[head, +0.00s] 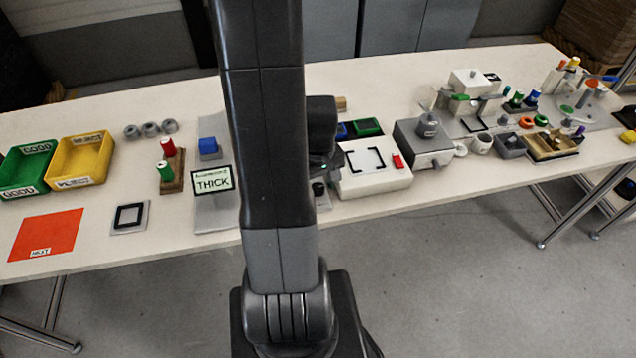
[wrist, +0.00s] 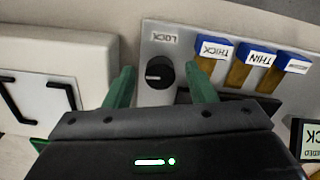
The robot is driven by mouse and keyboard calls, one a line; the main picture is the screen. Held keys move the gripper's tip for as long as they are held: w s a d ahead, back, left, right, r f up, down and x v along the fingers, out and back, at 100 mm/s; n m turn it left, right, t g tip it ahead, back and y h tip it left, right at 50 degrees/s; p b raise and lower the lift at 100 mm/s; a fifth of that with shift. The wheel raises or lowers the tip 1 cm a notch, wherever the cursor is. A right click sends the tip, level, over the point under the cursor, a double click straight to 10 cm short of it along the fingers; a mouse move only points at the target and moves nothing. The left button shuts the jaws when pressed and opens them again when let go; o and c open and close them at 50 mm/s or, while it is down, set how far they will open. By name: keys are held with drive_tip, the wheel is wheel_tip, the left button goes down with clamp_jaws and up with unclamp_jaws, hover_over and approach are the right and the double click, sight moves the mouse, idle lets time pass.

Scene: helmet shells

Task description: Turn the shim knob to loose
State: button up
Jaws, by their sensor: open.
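In the wrist view a round black knob (wrist: 159,72) with a short white mark sits on a light grey panel (wrist: 190,38). The mark lies toward the knob's left side. A label above it, upside down, appears to read LOCK. My gripper (wrist: 159,68) is open, with one green finger on each side of the knob. I cannot tell whether either finger touches it. Three blue-topped shims (wrist: 213,50) with white labels stand right of the knob; two read THICK and THIN. In the head view my arm hides most of this area.
A white box with a black square outline (head: 372,165) stands right of my arm; it also fills the left of the wrist view (wrist: 45,85). A THICK sign (head: 212,181) stands to the left. Green (head: 22,172) and yellow (head: 82,160) trays lie farther left.

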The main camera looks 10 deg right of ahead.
sight(318, 187)
drive_tip(key=c, duration=1)
drive_tip(key=shift+m, duration=0.4)
drive_tip(key=o, duration=1)
wheel_tip(318, 187, up, 14)
drive_tip(key=shift+p, duration=0.45)
